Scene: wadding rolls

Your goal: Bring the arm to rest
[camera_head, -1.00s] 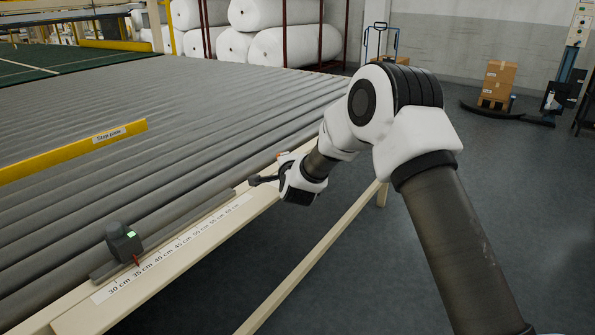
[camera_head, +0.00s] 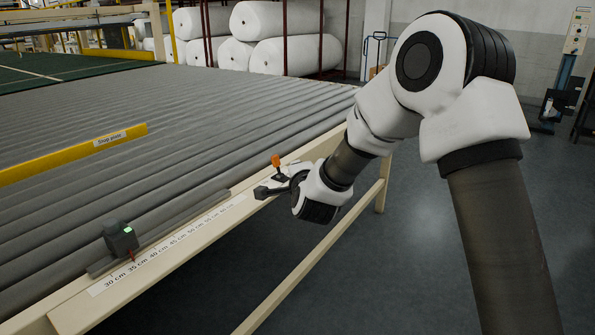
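My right arm comes in from the right side. Its gripper (camera_head: 268,177) is over the front edge of the roller table (camera_head: 180,235), near the far end of the ruler strip. An orange-tipped part shows at the gripper. I cannot tell how far apart the fingers are, and no held object is clear. My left arm and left gripper are not in view.
A dark stop block (camera_head: 121,238) with a green display stands on the rail by the ruler strip (camera_head: 165,247). A yellow stop plate (camera_head: 75,155) spans the rollers. White wadding rolls (camera_head: 285,55) are racked behind. Open floor (camera_head: 400,270) lies right of the table.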

